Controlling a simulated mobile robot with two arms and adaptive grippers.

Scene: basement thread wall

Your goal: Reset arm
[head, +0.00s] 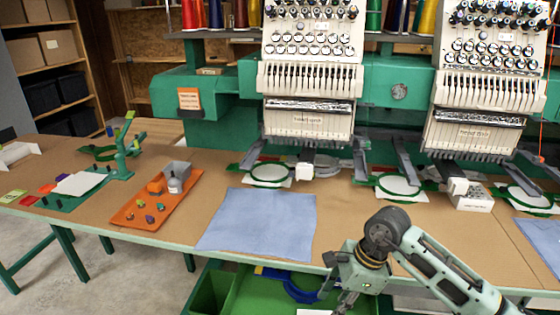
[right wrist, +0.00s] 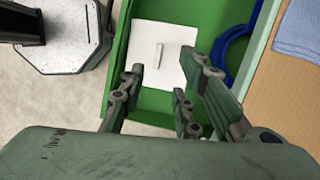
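My right gripper (head: 346,302) hangs at the bottom of the head view, in front of the table's front edge and over a green open bin (head: 245,298). In the right wrist view my right gripper (right wrist: 165,80) has its fingers spread apart with nothing between them. Below the fingers lie a white card (right wrist: 172,52) with a small pale bar on it, and a blue ring-shaped piece (right wrist: 228,52), both in the green bin (right wrist: 118,60). My left gripper is in neither view.
The brown table (head: 350,215) holds a blue cloth (head: 258,222), an orange tray (head: 130,213) with small parts, and green hoops beneath two embroidery machines (head: 310,70). Shelves with boxes (head: 45,90) stand at the back left. Bare floor shows at lower left.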

